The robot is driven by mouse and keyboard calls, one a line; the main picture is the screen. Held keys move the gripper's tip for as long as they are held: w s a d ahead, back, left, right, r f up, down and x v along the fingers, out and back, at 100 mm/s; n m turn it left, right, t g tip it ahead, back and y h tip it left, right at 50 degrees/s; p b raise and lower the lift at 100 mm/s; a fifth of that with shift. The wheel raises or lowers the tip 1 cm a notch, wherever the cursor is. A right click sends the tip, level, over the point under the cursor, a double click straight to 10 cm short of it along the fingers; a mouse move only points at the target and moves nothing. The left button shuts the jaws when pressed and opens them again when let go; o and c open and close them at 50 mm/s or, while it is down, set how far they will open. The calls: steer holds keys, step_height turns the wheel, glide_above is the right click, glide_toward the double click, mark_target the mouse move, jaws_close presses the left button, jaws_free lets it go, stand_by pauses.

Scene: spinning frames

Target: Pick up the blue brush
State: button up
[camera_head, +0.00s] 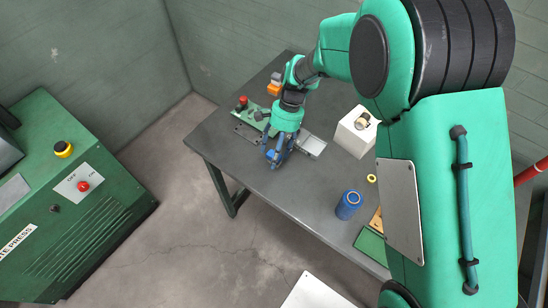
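My gripper (274,161) points down over the grey table (275,190), near its left edge. Its end is dark blue and small in the picture, and I cannot tell its opening or whether it holds anything. I cannot make out a blue brush for certain. A small blue-grey piece (276,76) sits by orange blocks (273,88) at the table's far end, but its kind is unclear. A blue cylinder (348,206) stands upright on the table, to the right of and nearer than my gripper.
A green board with a red knob (242,102) and a pale metal plate (312,145) lie close to my gripper. A white block (355,136) bears a brass-coloured part (362,121). A yellow ring (371,178) and green tray (371,244) are at right. A green press (75,200) stands left.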

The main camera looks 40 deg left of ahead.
mark_target(272, 157)
steer(key=shift+c, duration=0.3)
steer(key=c, duration=1.2)
steer(key=shift+c, duration=0.2)
steer(key=shift+r, duration=0.45)
step_height(272, 157, up, 3)
steer(key=shift+r+p, duration=0.1)
steer(key=shift+p, duration=0.5)
steer(key=s+d+p, duration=0.1)
steer(key=s+d, duration=0.8)
steer(key=d, duration=0.3)
steer(key=shift+s+d+r+p, duration=0.35)
steer(key=shift+s+r, duration=0.05)
steer(key=shift+r, duration=0.05)
